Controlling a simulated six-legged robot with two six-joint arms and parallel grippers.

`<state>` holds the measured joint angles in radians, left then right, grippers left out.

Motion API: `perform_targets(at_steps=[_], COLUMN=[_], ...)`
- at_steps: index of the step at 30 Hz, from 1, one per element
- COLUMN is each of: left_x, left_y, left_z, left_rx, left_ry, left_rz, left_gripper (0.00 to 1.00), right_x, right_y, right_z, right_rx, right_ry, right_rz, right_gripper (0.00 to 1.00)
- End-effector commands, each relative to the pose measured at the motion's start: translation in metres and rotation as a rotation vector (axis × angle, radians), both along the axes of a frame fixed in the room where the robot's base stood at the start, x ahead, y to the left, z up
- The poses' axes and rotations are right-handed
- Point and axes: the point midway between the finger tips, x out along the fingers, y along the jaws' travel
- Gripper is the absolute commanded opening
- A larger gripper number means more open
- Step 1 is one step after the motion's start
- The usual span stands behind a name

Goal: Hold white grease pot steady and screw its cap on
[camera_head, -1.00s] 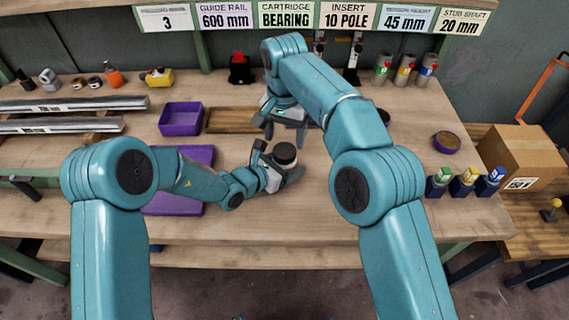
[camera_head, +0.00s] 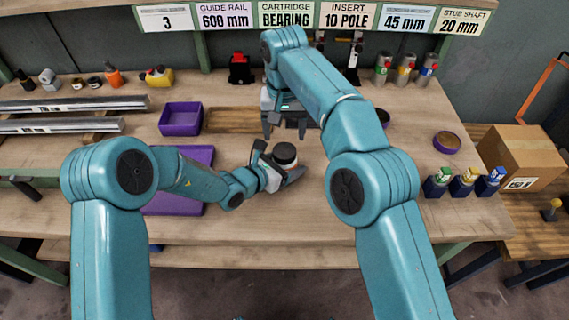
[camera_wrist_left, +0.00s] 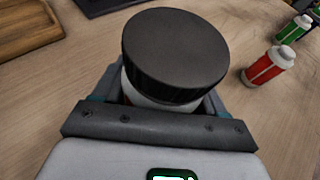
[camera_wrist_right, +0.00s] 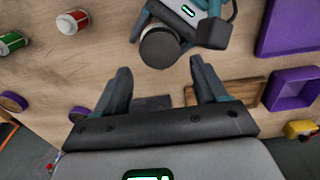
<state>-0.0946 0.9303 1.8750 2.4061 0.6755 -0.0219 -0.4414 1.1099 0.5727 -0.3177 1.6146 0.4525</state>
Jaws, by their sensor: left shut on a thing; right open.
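The white grease pot (camera_head: 287,166) is upright in my left gripper (camera_head: 281,168), low over the middle of the bench. Its black cap (camera_head: 285,152) sits on top and also shows in the left wrist view (camera_wrist_left: 175,50). I cannot tell how far the cap is threaded. The left wrist view shows the pot's white body (camera_wrist_left: 150,100) just below the cap, between the fingers. My right gripper (camera_head: 285,131) is open and empty, behind the pot in the head view. In the right wrist view its spread fingers (camera_wrist_right: 161,72) are apart from the cap (camera_wrist_right: 160,47).
A purple bin (camera_head: 181,119) and a wooden tray (camera_head: 232,121) lie behind and left. A purple tray (camera_head: 174,204) lies partly behind my left arm. Several bottles (camera_head: 405,70) stand at the back right. Bare bench (camera_head: 320,215) lies in front of the pot.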

Motion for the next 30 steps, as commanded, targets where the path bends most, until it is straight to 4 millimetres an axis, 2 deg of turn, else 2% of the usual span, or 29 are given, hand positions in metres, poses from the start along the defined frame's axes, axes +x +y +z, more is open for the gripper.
perform_targets(at_steps=[6, 12, 23, 24, 28, 30], left_x=[0.000, 0.000, 0.000, 0.000, 0.000, 0.000], left_y=[0.000, 0.000, 0.000, 0.000, 0.000, 0.000], left_z=[0.000, 0.000, 0.000, 0.000, 0.000, 0.000], left_rx=[0.000, 0.000, 0.000, 0.000, 0.000, 0.000], left_ry=[0.000, 0.000, 0.000, 0.000, 0.000, 0.000], left_rz=[0.000, 0.000, 0.000, 0.000, 0.000, 0.000], left_gripper=[0.00, 0.00, 0.00, 0.00, 0.00, 0.00], right_x=[-0.002, -0.001, -0.001, -0.001, -0.001, -0.001], right_y=[-0.001, 0.000, 0.000, 0.000, 0.000, 0.000], right_z=[-0.035, -0.056, -0.060, -0.060, -0.060, -0.060], right_rx=[0.000, 0.001, 0.001, 0.001, 0.001, 0.001], right_ry=[0.004, 0.001, 0.000, 0.000, 0.000, 0.000], right_rz=[0.000, 0.000, 0.000, 0.000, 0.000, 0.000], right_gripper=[0.72, 0.72, 0.72, 0.65, 0.24, 0.24])
